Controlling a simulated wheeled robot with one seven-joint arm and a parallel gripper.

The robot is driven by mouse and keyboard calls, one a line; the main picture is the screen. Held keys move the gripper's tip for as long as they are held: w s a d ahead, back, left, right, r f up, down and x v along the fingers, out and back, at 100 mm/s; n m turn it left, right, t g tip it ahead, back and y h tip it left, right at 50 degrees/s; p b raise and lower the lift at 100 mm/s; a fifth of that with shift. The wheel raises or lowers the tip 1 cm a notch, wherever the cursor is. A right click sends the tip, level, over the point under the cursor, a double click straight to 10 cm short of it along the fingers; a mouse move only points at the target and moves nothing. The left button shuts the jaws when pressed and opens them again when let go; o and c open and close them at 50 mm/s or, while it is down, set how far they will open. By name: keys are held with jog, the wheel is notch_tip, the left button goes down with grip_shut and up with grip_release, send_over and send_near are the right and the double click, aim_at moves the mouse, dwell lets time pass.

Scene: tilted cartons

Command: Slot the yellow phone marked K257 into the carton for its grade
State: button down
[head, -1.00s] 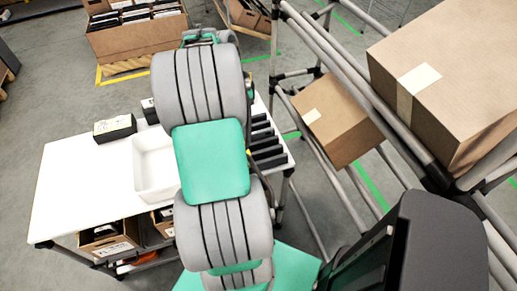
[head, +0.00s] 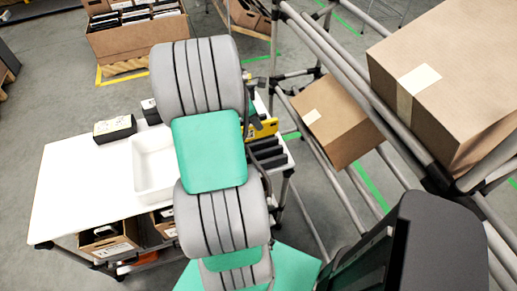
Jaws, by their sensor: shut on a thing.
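The yellow phone (head: 264,129) shows in part beyond my arm, at the right side of the white table, just above a row of black slots. My gripper (head: 254,119) is mostly hidden behind my arm; a dark finger shows at the phone, and it is shut on it. The mark K257 is not readable. Two open brown cartons with white labels (head: 109,249) (head: 168,229) stand tilted under the table, with dark items inside. Their label text is too small to read.
A white tray (head: 141,172) and a black box with a pale top (head: 115,129) are on the white table (head: 75,185). The black slotted rack (head: 270,157) is at its right end. A pipe rack with closed cartons (head: 335,122) (head: 450,80) stands at the right. The table's left part is clear.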

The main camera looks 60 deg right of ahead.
aim_at(255, 138)
notch_tip(255, 138, down, 9)
jog(key=shift+f+p, duration=0.2)
jog(key=shift+p, duration=0.3)
jog(key=shift+f, duration=0.1)
jog(key=shift+f, duration=0.15)
jog(key=c, duration=1.4)
grip_release()
jog(key=shift+c, duration=0.2)
jog(key=shift+b, duration=0.3)
